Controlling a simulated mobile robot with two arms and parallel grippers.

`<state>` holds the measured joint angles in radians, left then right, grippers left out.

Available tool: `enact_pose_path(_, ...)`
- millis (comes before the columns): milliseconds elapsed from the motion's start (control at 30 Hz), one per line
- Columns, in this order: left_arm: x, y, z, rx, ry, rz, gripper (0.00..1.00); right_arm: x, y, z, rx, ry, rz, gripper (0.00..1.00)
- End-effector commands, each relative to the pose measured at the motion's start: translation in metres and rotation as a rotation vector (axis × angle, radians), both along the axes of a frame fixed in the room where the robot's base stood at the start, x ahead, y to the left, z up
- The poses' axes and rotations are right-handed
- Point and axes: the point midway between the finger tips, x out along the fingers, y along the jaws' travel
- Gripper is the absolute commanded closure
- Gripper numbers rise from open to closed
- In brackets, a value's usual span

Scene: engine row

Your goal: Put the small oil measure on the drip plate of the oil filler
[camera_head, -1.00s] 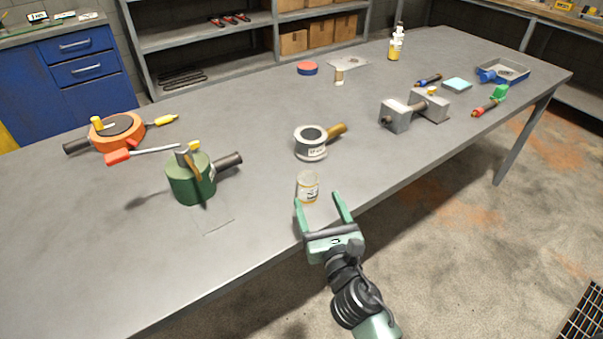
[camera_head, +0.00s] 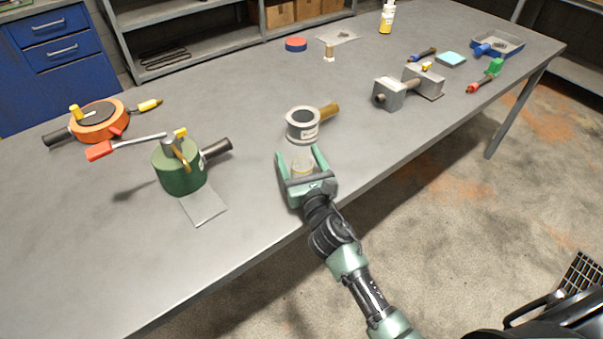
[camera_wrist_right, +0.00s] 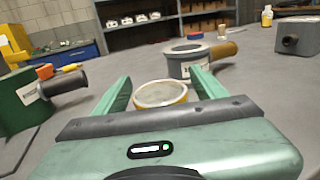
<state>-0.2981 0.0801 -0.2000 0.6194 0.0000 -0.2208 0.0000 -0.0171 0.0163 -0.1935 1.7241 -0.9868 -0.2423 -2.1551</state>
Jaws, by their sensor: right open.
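The small oil measure (camera_head: 302,166), a clear cup with amber contents and a pale rim, stands on the bench. My right gripper (camera_head: 298,160) is open, with one green finger on either side of the measure. In the right wrist view the measure (camera_wrist_right: 161,95) sits between the two fingers, with its lower part hidden by the gripper body. Small gaps seem to show between fingers and cup. The green oil filler (camera_head: 180,172), a cylinder with a dark spout, stands to the left. Its flat grey drip plate (camera_head: 205,206) lies in front of it, bare. My left gripper is out of view.
A grey pot with a brown handle (camera_head: 303,125) stands just behind the measure. An orange round tool (camera_head: 98,121) with a red-ended lever lies at the left. Grey metal blocks (camera_head: 388,92) are at the right. The bench between measure and drip plate is clear.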

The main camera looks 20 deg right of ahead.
Motion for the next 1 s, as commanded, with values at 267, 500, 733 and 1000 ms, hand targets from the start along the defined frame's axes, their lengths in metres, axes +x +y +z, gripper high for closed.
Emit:
enact_pose_path(267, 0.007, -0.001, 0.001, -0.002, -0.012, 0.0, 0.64, 0.0, 0.0, 0.0, 0.0, 0.0, 0.0, 0.57)
enact_pose_path(500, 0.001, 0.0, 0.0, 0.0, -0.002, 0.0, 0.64, 0.0, 0.0, 0.0, -0.001, 0.0, 0.0, 1.0)
enact_pose_path(733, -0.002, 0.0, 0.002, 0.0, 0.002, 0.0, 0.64, 0.0, 0.0, 0.004, -0.002, -0.001, 0.0, 1.0)
enact_pose_path(1000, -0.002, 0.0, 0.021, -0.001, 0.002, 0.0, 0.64, 0.0, -0.001, 0.044, -0.005, -0.006, 0.002, 1.0)
